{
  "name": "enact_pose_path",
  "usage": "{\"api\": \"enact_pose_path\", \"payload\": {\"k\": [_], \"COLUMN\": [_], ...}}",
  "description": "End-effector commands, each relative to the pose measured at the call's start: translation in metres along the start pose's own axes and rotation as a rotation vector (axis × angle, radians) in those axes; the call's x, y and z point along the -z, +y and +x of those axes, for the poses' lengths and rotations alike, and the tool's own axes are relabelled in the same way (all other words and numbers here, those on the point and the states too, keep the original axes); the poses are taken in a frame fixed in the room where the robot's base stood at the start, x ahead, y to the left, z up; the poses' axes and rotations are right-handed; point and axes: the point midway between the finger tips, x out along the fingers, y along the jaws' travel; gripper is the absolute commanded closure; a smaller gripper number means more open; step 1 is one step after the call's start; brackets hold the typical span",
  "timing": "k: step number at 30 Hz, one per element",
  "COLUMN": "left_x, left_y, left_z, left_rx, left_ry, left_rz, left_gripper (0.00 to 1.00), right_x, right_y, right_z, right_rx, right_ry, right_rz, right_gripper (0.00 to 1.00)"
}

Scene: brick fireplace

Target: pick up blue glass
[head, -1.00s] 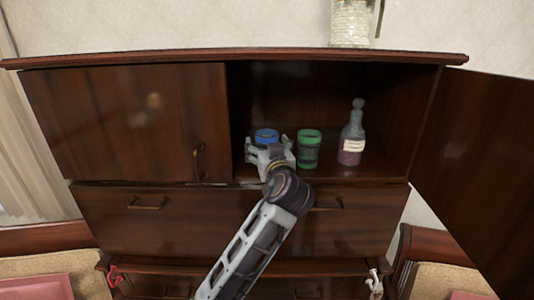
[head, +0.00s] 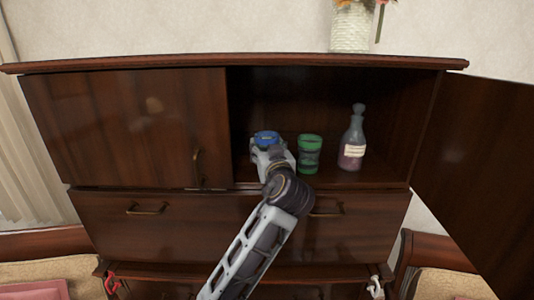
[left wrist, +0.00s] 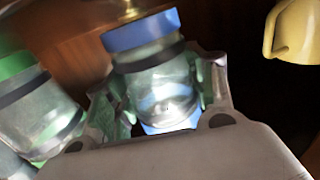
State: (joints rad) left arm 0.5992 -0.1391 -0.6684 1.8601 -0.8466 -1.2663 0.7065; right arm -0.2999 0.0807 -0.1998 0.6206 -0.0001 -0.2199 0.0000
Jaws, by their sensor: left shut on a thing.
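The blue glass (head: 266,136), clear with a blue rim, is in the open cabinet compartment, mostly hidden in the head view behind my left gripper (head: 268,150). In the left wrist view the blue glass (left wrist: 152,75) stands between the fingers of my left gripper (left wrist: 165,100), which is shut on it. Its blue rim is at the top of that picture and its body is see-through. My right gripper is in neither view.
A green-rimmed glass (head: 310,153) stands close to the right of my left gripper; it also shows in the left wrist view (left wrist: 40,110). A bottle (head: 353,140) stands farther right. A yellow thing (left wrist: 292,30) shows in the wrist view. The cabinet door (head: 475,170) hangs open at right.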

Motion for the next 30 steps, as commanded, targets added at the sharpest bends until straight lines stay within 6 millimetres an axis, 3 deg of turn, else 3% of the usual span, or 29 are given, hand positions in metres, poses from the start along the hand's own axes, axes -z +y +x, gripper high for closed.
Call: {"api": "enact_pose_path", "payload": {"k": [18,30], "left_x": [0.075,0.091], "left_y": [0.001,0.000], "left_z": [-0.001,-0.001], "left_rx": [-0.001,-0.002], "left_ry": [0.001,0.001], "left_rz": [-0.003,0.000], "left_gripper": [0.74,0.74], "right_x": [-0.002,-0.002], "right_y": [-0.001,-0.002], "right_z": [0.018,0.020], "right_rx": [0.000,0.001], "right_ry": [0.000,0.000], "right_rz": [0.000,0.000], "right_gripper": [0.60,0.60]}}
